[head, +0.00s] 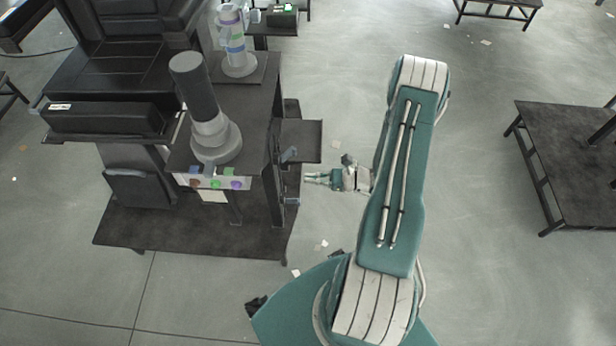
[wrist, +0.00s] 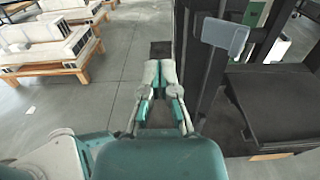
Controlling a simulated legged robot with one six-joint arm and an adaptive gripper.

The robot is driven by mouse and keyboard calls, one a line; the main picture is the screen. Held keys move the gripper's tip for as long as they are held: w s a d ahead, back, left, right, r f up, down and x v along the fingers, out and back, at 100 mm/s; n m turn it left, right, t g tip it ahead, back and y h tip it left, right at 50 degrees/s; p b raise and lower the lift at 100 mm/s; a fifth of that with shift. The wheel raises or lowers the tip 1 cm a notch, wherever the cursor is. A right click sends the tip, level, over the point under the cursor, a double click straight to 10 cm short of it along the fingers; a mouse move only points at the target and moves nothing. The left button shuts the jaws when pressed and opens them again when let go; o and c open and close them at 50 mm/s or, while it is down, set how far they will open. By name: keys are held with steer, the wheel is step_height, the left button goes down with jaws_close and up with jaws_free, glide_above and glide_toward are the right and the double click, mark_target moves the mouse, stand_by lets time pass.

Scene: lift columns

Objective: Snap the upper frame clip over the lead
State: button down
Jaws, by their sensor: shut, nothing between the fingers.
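My gripper (head: 307,178) is shut and empty, just right of the dark frame (head: 277,165) on the machine's right side. In the wrist view its fingertips (wrist: 160,72) are together, beside a dark upright post (wrist: 190,65) and apart from it. A blue-grey flap that looks like the upper frame clip (head: 289,154) sticks out from the frame, a little above my fingertips in the head view. In the wrist view the clip (wrist: 225,36) stands up and right of my fingertips. I cannot make out the lead or whether the clip is closed over it.
A small blue-grey part (head: 292,201) sits lower on the frame. A dark side plate (head: 308,140) juts out behind the clip. A grey column (head: 208,110) and a panel with coloured buttons (head: 213,182) stand to the left. The floor right of my arm is open up to a dark table (head: 570,165).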

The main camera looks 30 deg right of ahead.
steer(key=shift+w, duration=0.1)
steer(key=w+d, duration=0.4)
steer(key=w, duration=0.2)
steer(key=shift+w+d, duration=0.35)
steer(key=shift+w, duration=0.05)
stand_by(0.9)
steer(key=shift+x, duration=1.35)
steer(key=shift+r, duration=0.1)
steer(key=v, duration=0.7)
stand_by(0.7)
stand_by(0.3)
